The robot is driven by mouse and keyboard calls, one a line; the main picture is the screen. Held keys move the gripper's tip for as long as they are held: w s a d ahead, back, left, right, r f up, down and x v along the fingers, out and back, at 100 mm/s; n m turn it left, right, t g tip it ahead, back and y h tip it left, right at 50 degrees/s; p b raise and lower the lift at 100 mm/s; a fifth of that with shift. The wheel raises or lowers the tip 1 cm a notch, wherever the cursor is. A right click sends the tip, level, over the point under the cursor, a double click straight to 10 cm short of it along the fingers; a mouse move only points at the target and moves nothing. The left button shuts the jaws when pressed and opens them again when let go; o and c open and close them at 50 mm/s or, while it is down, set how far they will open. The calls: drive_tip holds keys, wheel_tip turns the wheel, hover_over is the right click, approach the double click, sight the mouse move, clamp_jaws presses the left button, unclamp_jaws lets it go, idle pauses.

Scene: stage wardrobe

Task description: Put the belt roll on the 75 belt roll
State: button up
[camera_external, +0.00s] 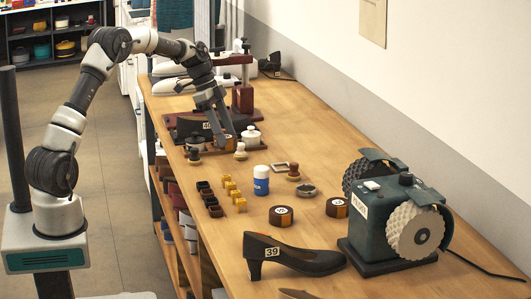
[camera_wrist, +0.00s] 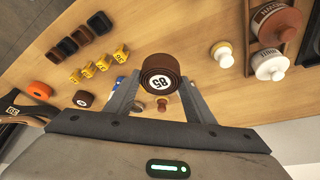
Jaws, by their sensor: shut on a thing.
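My gripper (camera_wrist: 160,88) is shut on a dark brown belt roll (camera_wrist: 160,72) with a round white label reading 85; the roll sits between the fingertips. In the external view my gripper (camera_external: 226,138) is over the far half of the bench, and the held roll is hard to make out there. Two dark rolls with tan sides and white labels lie on the bench, a left one (camera_external: 281,216) and a right one (camera_external: 337,207). Their numbers are too small to read surely.
A black shoe (camera_external: 290,258) labelled 39 and a green grinding machine (camera_external: 372,220) stand near the rolls. A blue-white jar (camera_external: 261,182), a grey tin (camera_external: 305,190), yellow blocks (camera_external: 234,193) and dark blocks (camera_external: 208,198) lie nearby. Bare wood lies between the jar and the left roll.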

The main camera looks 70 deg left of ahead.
drive_tip(key=shift+r, duration=0.65)
drive_tip(key=w+d+r+n+p, duration=0.2)
drive_tip(key=w+d+p, duration=0.2)
drive_tip(key=w+d, duration=1.05)
drive_tip(key=n+y+p, duration=0.2)
drive_tip(key=n+p, duration=0.1)
hover_over(343, 201)
drive_tip(key=s, duration=0.2)
drive_tip(key=shift+t, duration=0.5)
wheel_tip(343, 201, down, 8)
drive_tip(key=shift+a+f, duration=0.1)
drive_tip(key=shift+f, duration=0.1)
drive_tip(key=shift+f+b, duration=0.2)
drive_tip(key=shift+b, duration=0.15)
drive_tip(key=o, duration=1.1)
